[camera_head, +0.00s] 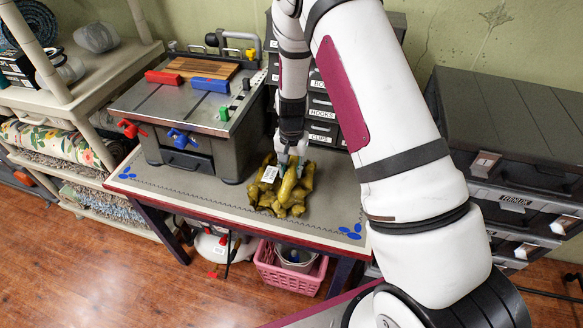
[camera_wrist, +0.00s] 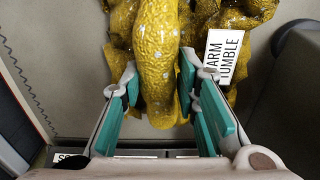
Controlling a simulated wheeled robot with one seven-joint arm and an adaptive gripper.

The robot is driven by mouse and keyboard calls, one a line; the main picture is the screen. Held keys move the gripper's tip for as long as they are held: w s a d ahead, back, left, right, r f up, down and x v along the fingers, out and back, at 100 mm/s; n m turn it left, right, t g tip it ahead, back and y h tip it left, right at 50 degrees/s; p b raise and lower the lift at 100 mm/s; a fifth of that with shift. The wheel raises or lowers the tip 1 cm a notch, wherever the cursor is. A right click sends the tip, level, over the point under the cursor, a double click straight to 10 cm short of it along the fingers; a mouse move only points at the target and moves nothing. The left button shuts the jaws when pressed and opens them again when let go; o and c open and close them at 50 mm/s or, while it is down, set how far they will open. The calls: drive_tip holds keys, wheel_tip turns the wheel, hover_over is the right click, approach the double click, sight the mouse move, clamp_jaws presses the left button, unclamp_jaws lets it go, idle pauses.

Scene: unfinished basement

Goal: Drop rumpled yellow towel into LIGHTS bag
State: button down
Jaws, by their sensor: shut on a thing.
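The rumpled yellow towel (camera_head: 270,200) lies in a lumpy heap on the workbench top, right of the metal bench tool. My gripper (camera_head: 291,162) reaches down from above onto the heap. In the wrist view the teal-padded fingers of my gripper (camera_wrist: 159,78) are shut on a thick fold of the towel (camera_wrist: 155,45). Most of the towel spreads beyond the fingers, and it appears to rest on the bench. A white tag (camera_wrist: 222,55) on it shows "ARM" and "UMBLE", partly cut off. I see no bag marked LIGHTS in either view.
The workbench (camera_head: 225,205) holds a grey tool (camera_head: 190,100) with coloured clamps. Labelled drawers (camera_head: 322,115) stand behind the towel. A pink basket (camera_head: 290,275) sits under the bench. A shelf (camera_head: 100,70) is at left, a dark drawer cabinet (camera_head: 510,120) at right.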

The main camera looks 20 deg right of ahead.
drive_tip(key=shift+f, duration=0.1)
drive_tip(key=c, duration=1.2)
unclamp_jaws()
